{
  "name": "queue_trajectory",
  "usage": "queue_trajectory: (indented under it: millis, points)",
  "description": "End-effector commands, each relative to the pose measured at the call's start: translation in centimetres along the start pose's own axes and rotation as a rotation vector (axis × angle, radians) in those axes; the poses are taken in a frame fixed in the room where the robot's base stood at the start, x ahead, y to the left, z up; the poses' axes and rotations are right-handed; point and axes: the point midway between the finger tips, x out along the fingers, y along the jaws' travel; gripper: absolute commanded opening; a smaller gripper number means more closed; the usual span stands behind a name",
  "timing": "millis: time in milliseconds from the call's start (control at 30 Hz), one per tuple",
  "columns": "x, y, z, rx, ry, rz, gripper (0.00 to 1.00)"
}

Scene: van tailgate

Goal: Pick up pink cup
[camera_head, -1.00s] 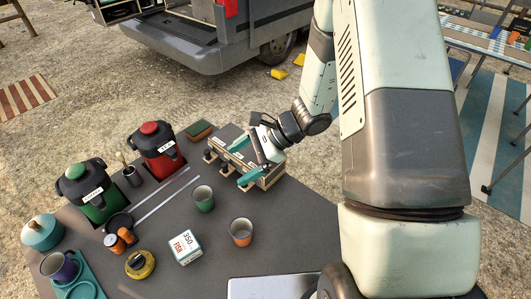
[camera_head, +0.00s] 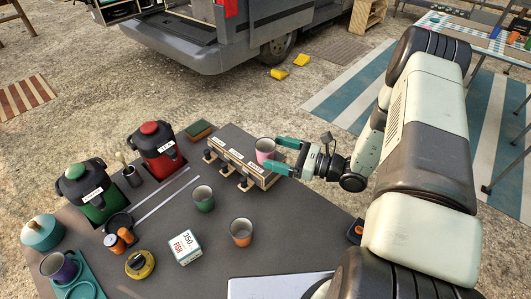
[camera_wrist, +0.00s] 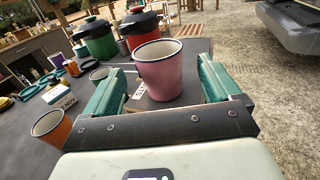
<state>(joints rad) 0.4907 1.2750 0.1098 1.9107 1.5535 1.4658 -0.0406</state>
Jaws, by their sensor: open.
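The pink cup (camera_head: 265,149) stands upright at the right end of the wooden rack with hooks (camera_head: 238,166), near the table's right edge. My gripper (camera_head: 274,153) has come in from the right, with its teal fingers at the cup. In the wrist view the pink cup (camera_wrist: 160,70) sits between the two open fingers of my gripper (camera_wrist: 160,88), with a gap showing on each side. The fingers are open and the cup is not gripped. The cup's base is partly hidden in the head view by a finger.
A green cup (camera_head: 203,198) and an orange cup (camera_head: 241,232) stand nearer the front. A white box (camera_head: 186,247) stands left of them. Red (camera_head: 158,150) and green (camera_head: 92,190) dispensers stand at the left.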

Motion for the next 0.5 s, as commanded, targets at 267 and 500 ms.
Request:
queue_trajectory:
  millis: [267,500]
  points:
    - [2.8,0.1,0.2,-0.001,-0.001,0.005,0.90]
    - [5.8,0.0,0.2,0.000,0.001,0.002,0.90]
